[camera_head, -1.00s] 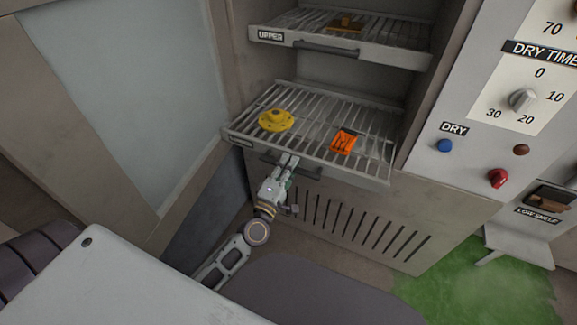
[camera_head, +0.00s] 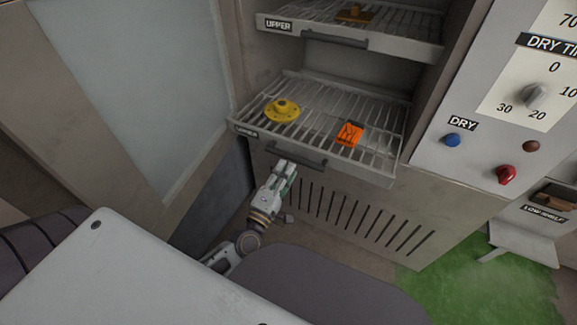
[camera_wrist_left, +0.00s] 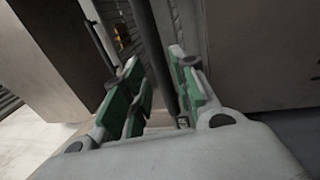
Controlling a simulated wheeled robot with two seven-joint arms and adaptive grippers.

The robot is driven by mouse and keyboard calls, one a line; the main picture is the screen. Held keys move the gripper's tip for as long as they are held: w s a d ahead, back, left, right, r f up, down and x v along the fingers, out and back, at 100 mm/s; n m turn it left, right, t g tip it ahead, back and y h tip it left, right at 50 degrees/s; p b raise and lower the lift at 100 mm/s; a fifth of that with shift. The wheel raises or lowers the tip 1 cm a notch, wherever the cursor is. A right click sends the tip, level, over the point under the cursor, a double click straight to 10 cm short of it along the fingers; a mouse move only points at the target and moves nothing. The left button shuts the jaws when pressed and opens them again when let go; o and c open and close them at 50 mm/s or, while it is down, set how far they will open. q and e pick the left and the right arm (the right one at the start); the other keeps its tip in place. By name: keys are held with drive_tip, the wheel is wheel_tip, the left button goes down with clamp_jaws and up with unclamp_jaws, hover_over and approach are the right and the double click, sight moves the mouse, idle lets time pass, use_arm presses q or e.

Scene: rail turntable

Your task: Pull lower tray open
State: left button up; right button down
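The lower tray (camera_head: 375,171) is a grey wire rack that sticks out of the cabinet, with a dark bar handle (camera_head: 308,161) on its front. A yellow round part (camera_head: 283,110) and an orange block (camera_head: 349,133) lie on it. My left gripper (camera_head: 286,166) is at the left part of this handle, just below the tray front. In the left wrist view its green-padded fingers (camera_wrist_left: 158,92) are apart. A dark bar (camera_wrist_left: 152,45), apparently the handle, runs in line with the gap between them. I cannot tell whether they touch it. My right gripper is not in view.
The upper tray (camera_head: 385,46) hangs above with a brown part (camera_head: 353,14) on it. A control panel (camera_head: 440,140) with a dial and buttons stands to the right. A slotted vent panel (camera_head: 350,220) is below the lower tray. A pale panel (camera_head: 130,80) stands at left.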

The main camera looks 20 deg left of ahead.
use_arm(q)
drive_tip(key=shift+s+f, duration=0.1)
drive_tip(key=shift+s, duration=0.65)
